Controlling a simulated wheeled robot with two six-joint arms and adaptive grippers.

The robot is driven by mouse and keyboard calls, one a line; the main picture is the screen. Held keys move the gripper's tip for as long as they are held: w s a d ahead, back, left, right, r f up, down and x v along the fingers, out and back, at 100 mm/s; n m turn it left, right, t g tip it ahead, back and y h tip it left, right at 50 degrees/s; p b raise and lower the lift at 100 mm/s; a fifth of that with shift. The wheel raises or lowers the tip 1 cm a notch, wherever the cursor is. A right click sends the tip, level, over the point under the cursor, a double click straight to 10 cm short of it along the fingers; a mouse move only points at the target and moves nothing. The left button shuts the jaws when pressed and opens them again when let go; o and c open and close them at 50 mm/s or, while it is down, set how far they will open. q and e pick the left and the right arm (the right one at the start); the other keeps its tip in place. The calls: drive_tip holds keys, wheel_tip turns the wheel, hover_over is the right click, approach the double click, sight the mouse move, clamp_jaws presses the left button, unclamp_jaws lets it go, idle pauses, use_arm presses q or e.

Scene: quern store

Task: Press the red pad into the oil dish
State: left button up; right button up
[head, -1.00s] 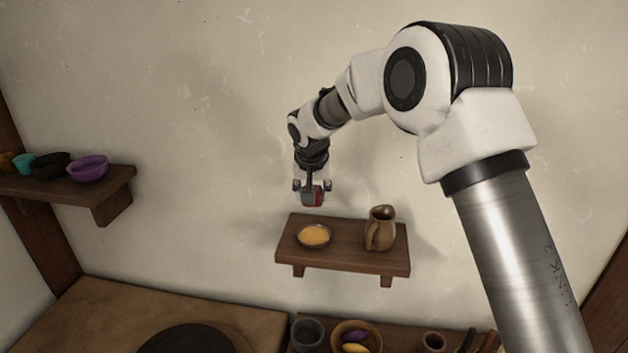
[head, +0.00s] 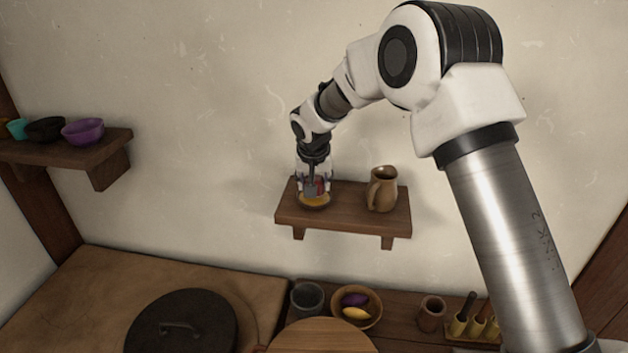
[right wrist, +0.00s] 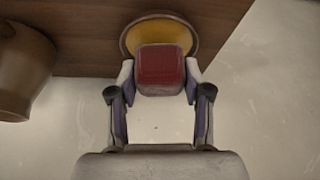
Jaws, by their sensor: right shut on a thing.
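My right gripper (head: 314,190) is shut on the red pad (right wrist: 160,68), a block with rounded corners. It points down at the small oil dish (head: 314,204), which holds yellow-orange oil and stands on the left part of the wooden wall shelf (head: 346,216). The pad is at the dish and partly hidden by the fingers in the head view. In the right wrist view the pad covers part of the dish (right wrist: 146,27). I cannot tell whether the pad touches the oil. My left gripper is in neither view.
A brown jug (head: 383,190) stands on the same shelf, right of the dish. Below are a bowl with purple and yellow things (head: 372,318), a grey pot (head: 307,300), a black lid (head: 182,326) and a round board (head: 322,340). Another shelf (head: 110,150) holds bowls at left.

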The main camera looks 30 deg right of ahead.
drive_tip(key=shift+f+b, duration=0.45)
drive_tip(key=shift+f, duration=0.1)
idle(1.6)
wheel_tip(320, 180, up, 7)
drive_tip(key=p, duration=0.5)
drive_tip(key=shift+r, duration=0.1)
idle(0.4)
